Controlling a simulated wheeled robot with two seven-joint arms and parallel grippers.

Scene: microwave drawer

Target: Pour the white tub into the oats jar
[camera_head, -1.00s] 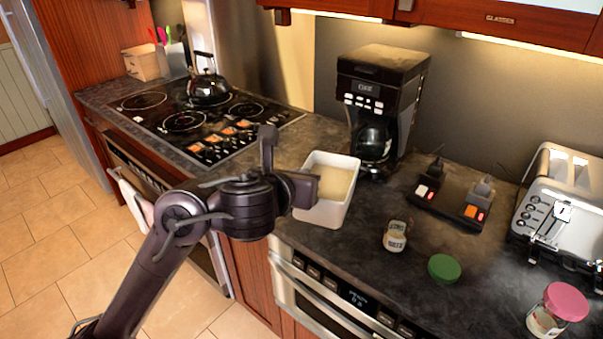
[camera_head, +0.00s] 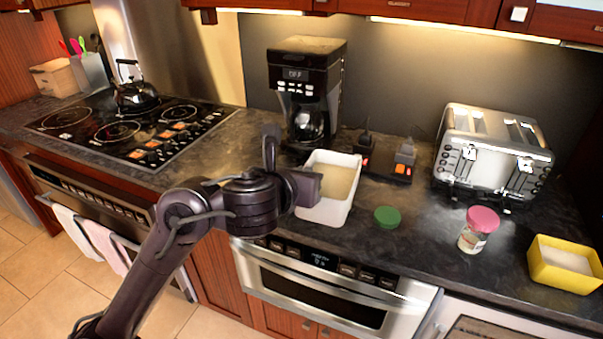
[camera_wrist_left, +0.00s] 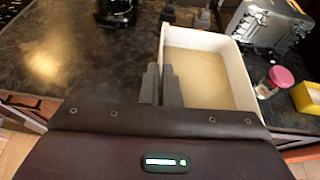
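The white tub (camera_head: 327,213) holds a pale, cream-coloured content. My left gripper (camera_head: 309,186) is shut on the tub's left wall and holds it roughly upright, over the counter in the picture. In the left wrist view the two fingers (camera_wrist_left: 162,84) pinch the wall of the tub (camera_wrist_left: 240,75). The labelled small jar seen earlier does not show now; the tub may hide it. A green lid (camera_head: 387,217) lies on the counter just right of the tub. My right gripper is not in view.
A pink-lidded jar (camera_head: 478,231) and a yellow container (camera_head: 567,277) stand to the right. Behind are the coffee maker (camera_head: 305,95), a dark tray with switches (camera_head: 377,165) and the toaster (camera_head: 491,160). The stove (camera_head: 130,125) is at the left.

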